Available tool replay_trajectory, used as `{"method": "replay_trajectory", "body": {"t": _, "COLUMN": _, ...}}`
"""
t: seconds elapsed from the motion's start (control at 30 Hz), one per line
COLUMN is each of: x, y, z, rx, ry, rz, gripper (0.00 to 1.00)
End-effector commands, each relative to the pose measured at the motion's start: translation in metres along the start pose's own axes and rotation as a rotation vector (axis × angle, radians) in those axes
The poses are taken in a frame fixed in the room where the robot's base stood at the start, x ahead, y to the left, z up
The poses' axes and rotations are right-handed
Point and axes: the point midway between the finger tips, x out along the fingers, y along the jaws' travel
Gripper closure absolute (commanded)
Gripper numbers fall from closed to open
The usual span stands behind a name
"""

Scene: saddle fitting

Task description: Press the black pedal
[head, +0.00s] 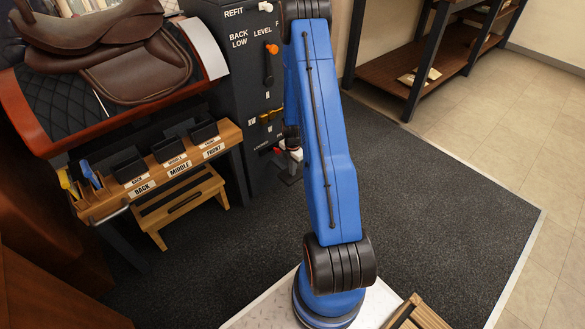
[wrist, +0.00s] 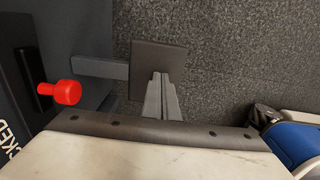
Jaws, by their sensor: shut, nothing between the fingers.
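The black pedal (wrist: 160,57) is a dark square plate on a grey bar that comes out from the left in the wrist view. In the head view the pedal (head: 290,178) shows as a small dark patch low beside the cabinet, partly hidden by my arm. My gripper (wrist: 160,77) is shut and empty. Its grey fingertips overlap the lower edge of the pedal in the wrist view; I cannot tell whether they touch it. In the head view my gripper's fingers cannot be made out clearly.
A red knob (wrist: 68,93) sticks out left of my gripper. The dark cabinet (head: 230,80) carries levers, including an orange-topped one (head: 272,48). A labelled wooden rack (head: 160,175), a step stool (head: 180,207) and a saddle (head: 120,50) stand left. The dark mat (head: 440,200) is clear at right.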

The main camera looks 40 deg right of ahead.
Motion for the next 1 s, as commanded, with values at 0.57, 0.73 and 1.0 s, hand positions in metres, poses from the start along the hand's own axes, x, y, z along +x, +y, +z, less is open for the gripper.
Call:
{"method": "replay_trajectory", "body": {"t": 0.57, "x": 0.034, "y": -0.007, "z": -0.001, "rx": 0.000, "ry": 0.002, "rz": -0.003, "gripper": 1.00}}
{"method": "replay_trajectory", "body": {"t": 0.73, "x": 0.058, "y": -0.007, "z": -0.001, "rx": 0.000, "ry": 0.001, "rz": -0.002, "gripper": 1.00}}
{"method": "replay_trajectory", "body": {"t": 1.0, "x": 0.073, "y": -0.006, "z": -0.001, "rx": 0.000, "ry": 0.002, "rz": -0.003, "gripper": 1.00}}
